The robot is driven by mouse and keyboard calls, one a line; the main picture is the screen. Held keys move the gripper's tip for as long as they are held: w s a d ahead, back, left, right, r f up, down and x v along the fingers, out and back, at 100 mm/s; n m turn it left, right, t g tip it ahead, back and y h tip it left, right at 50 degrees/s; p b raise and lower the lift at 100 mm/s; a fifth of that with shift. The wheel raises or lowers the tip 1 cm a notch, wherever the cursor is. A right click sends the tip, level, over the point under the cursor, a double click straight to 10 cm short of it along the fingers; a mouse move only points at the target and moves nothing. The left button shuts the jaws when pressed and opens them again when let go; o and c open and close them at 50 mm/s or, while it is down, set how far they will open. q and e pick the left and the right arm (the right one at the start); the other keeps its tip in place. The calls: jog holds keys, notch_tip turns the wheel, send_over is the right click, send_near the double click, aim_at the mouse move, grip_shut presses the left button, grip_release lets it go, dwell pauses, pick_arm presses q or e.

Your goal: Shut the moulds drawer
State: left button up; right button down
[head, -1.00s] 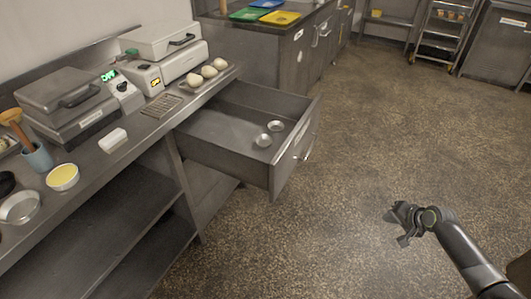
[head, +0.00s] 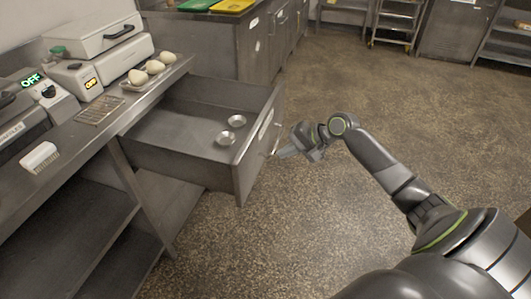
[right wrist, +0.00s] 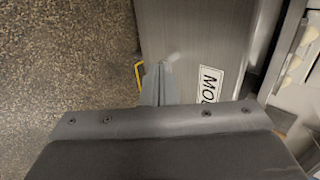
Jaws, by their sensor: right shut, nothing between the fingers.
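The moulds drawer (head: 258,150) is pulled out from the counter in the head view, with two small round tins (head: 231,128) lying inside. Its grey front, with a white label (right wrist: 210,88) reading "MO…", fills the middle of the right wrist view. My right gripper (head: 284,153) is shut and empty, its fingertips close to the outer face of the drawer front, near the handle (head: 275,139). In the right wrist view the fingers (right wrist: 160,84) point at the drawer front; I cannot tell whether they touch it. My left gripper is not in view.
The steel counter (head: 75,135) holds waffle-iron-like machines (head: 95,40), dough balls (head: 155,67), a wire rack (head: 100,109) and a white block (head: 40,157). Open shelves (head: 75,235) lie below. The speckled floor right of the drawer is clear.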

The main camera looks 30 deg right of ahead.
aim_at(257, 156)
jog(key=w+a, duration=0.1)
jog(key=w+a+f, duration=0.2)
jog(key=shift+w+a, duration=0.2)
jog(key=shift+w, duration=0.2)
jog(key=shift+w+a, duration=0.3)
jog(key=shift+w, duration=0.1)
